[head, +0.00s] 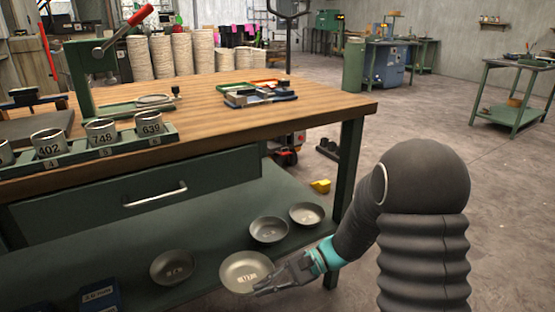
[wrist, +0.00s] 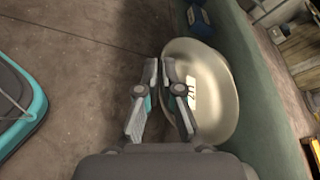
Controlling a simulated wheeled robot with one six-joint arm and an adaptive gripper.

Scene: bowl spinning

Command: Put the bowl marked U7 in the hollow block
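The U7 bowl (wrist: 208,112) is a pale grey-beige round bowl, with its white U7 label legible inside it in the wrist view. In the head view this bowl (head: 236,277) is at the front edge of the green lower shelf. My gripper (wrist: 162,68) has one finger inside the bowl and one outside. Its fingertips are close together, with the left rim between them, and look closed on it. In the head view my gripper (head: 272,286) is at the bowl's right front side. Whether the bowl is lifted is unclear. No hollow block can be identified for certain.
Other bowls on the shelf are a dark one (head: 172,266) to the left and two behind, a nearer (head: 269,230) and a farther (head: 306,214). A dark blue labelled box (head: 98,297) is at lower left. The wooden tabletop (head: 215,120) overhangs the shelf; a table leg (head: 348,165) stands beside my arm.

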